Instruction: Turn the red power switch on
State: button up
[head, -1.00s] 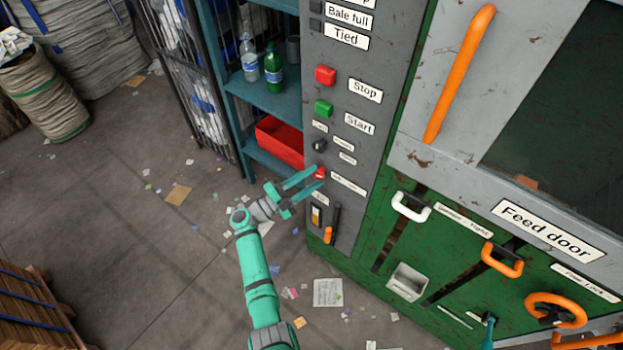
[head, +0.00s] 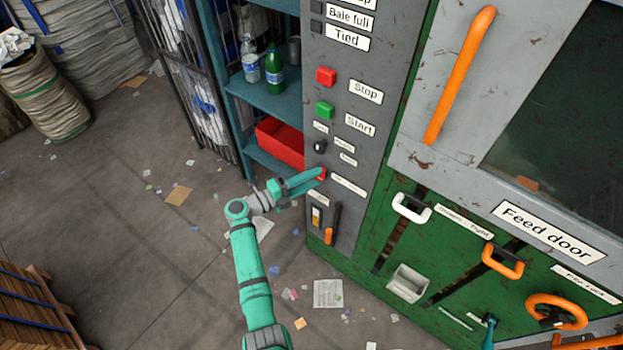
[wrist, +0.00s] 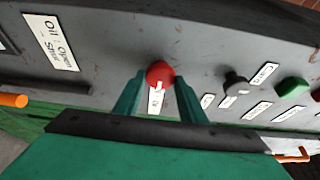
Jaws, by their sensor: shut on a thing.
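The red power switch (wrist: 159,74) is a round red knob with a pale mark on the grey control panel. In the head view the red switch (head: 321,173) sits low on the panel, partly hidden by my fingers. My gripper (head: 312,179) reaches it from the left. In the wrist view my gripper (wrist: 160,88) has one finger on each side of the knob, shut on it. A small label below the knob is partly hidden and too small to read.
Above are a black knob (head: 319,146), a green Start button (head: 324,110) and a red Stop button (head: 326,76). Below are a rocker switch (head: 316,215) and an orange-tipped lever (head: 329,234). A shelf with a red bin (head: 280,143) stands close on the left.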

jog(key=o, duration=1)
jog(key=v, duration=1)
jog(key=shift+s+a, duration=0.15)
jog(key=shift+a, duration=0.2)
jog(key=s+d+r+n+t+y, duration=0.3)
jog(key=s+d+r+n+t, duration=0.1)
jog(key=s+d+n+t, duration=0.95)
jog(key=s+a+r+n+g+y, duration=0.1)
jog(key=s+n+y, duration=0.3)
jog(key=s, duration=0.5)
jog(key=s+a+r+n+g+y, duration=0.1)
jog(key=s+n+g+y, duration=0.3)
jog(key=s+n, duration=0.3)
jog(key=s+a+r+n+g+y, duration=0.1)
jog(key=s+n+g+y, duration=0.2)
jog(key=s, duration=0.9)
jog(key=shift+s+a+n+y, duration=0.15)
jog(key=shift+n+y, duration=0.15)
jog(key=shift+n, duration=0.3)
jog(key=shift+s+d+n+y, duration=0.1)
jog(key=shift+s+n+y, duration=0.15)
jog(key=shift+n, duration=0.3)
